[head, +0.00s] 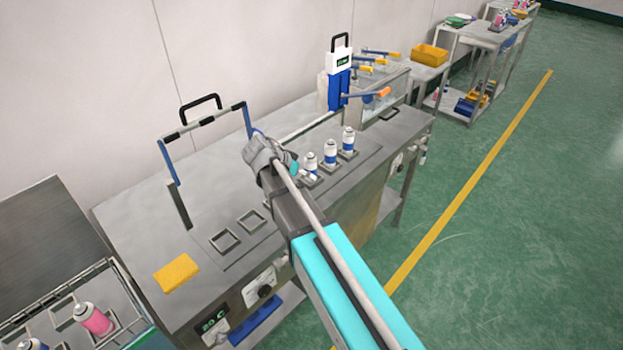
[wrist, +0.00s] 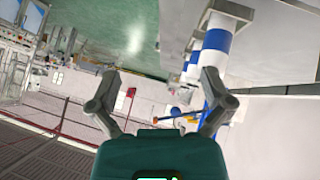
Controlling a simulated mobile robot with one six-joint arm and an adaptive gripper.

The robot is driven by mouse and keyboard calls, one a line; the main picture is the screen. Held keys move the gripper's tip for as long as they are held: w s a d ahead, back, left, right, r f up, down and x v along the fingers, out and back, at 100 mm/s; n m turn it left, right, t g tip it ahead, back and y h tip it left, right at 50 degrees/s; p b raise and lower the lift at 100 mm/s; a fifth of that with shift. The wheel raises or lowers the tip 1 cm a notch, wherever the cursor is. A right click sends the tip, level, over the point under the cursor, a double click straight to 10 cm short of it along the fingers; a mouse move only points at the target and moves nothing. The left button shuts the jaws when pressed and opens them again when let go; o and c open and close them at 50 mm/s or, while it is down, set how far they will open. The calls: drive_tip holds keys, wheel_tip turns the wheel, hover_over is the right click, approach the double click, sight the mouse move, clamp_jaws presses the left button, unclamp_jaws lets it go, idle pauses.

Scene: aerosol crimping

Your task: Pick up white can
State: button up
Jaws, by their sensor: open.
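Several white cans with blue bands stand upright in a row of square holders on the steel bench. In the head view, they are the near can (head: 311,163), the middle can (head: 330,153) and the far can (head: 348,142). My gripper (head: 307,174) is beside the near can, small and partly hidden by my arm. In the wrist view, the picture is turned over and my gripper (wrist: 163,82) is open, with nothing between its fingers. The near can (wrist: 217,42) is large there, by the right fingertip and outside the gap; I cannot tell whether they touch.
Empty square holders (head: 225,241) and a yellow sponge (head: 176,272) are on the bench at left. A blue-framed bracket (head: 167,160) stands behind. A blue and white device (head: 339,80) and an orange-tipped lever (head: 383,92) stand past the cans. A pink can (head: 93,320) sits in a rack.

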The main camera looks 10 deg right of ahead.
sight(306, 160)
drive_tip(key=w+a+r+m+t+h+b, duration=0.2)
drive_tip(key=w+a+m+h, duration=0.1)
drive_tip(key=w+a, duration=0.3)
drive_tip(key=shift+w+a+m+t, duration=0.3)
drive_tip(key=shift+w+m, duration=0.05)
drive_tip(key=shift+m, duration=0.15)
drive_tip(key=shift+d, duration=0.1)
drive_tip(key=b+x, duration=0.3)
drive_tip(key=x, duration=0.4)
drive_tip(key=shift+f+b, duration=0.2)
drive_tip(key=shift+b, duration=0.2)
drive_tip(key=shift+w+d+f, duration=0.25)
drive_tip(key=shift+w+d, duration=0.05)
drive_tip(key=shift+d, duration=0.3)
